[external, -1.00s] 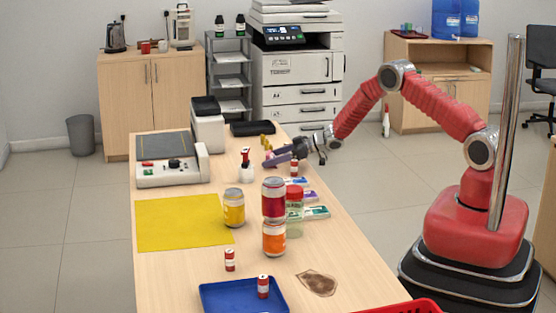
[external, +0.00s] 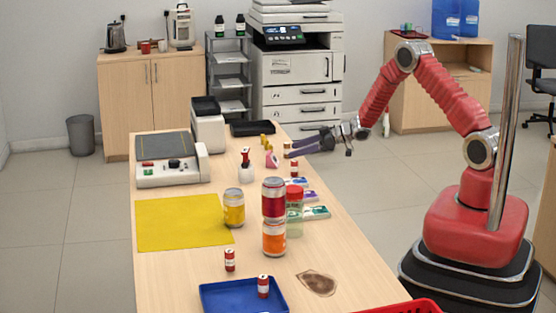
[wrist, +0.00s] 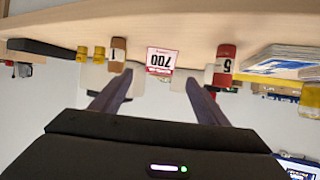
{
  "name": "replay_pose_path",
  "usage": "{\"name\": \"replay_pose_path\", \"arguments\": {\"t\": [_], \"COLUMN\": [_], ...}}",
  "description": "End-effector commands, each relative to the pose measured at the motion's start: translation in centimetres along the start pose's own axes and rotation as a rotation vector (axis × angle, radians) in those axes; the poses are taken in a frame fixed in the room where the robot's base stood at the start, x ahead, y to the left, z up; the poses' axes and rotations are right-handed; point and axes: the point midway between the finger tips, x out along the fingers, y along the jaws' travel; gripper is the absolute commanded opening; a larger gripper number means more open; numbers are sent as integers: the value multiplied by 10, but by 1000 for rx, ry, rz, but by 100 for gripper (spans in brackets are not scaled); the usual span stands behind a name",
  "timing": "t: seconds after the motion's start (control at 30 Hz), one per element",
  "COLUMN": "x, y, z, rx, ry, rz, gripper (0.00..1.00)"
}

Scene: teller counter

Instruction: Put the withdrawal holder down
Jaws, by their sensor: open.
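The withdrawal holder, a small card stand marked 700 with a red header (wrist: 163,60), sits on the counter in the wrist view, which appears upside down. In the external view it seems to be the small pink-and-white piece (external: 271,157) towards the counter's far end. My gripper (external: 291,149) is open and empty, just right of the holder and apart from it. In the wrist view its two dark fingers (wrist: 160,78) point at the holder with clear space between them.
A brown coin roll (wrist: 118,50) and a red roll (wrist: 225,60) flank the holder closely. Yellow rolls (wrist: 98,53) and a black tray (external: 252,128) are nearby. Stacked cans (external: 273,200) and a jar (external: 295,215) stand nearer. The yellow mat (external: 180,223) is mostly clear.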

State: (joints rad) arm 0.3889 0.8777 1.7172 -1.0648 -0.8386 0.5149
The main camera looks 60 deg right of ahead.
Motion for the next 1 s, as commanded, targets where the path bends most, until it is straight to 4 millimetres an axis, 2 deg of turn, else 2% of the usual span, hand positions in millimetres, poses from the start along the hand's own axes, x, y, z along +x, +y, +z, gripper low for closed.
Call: {"name": "replay_pose_path", "arguments": {"t": [0.2,0.77,0.87,1.0], "x": [-12,-12,-14,-22], "y": [-1,-1,0,4], "z": [0,-1,-7,-29], "rx": [0,-1,-6,-24], "ry": [1,0,-4,-19], "rz": [-1,0,13,60], "gripper": [68,68,68,68]}}
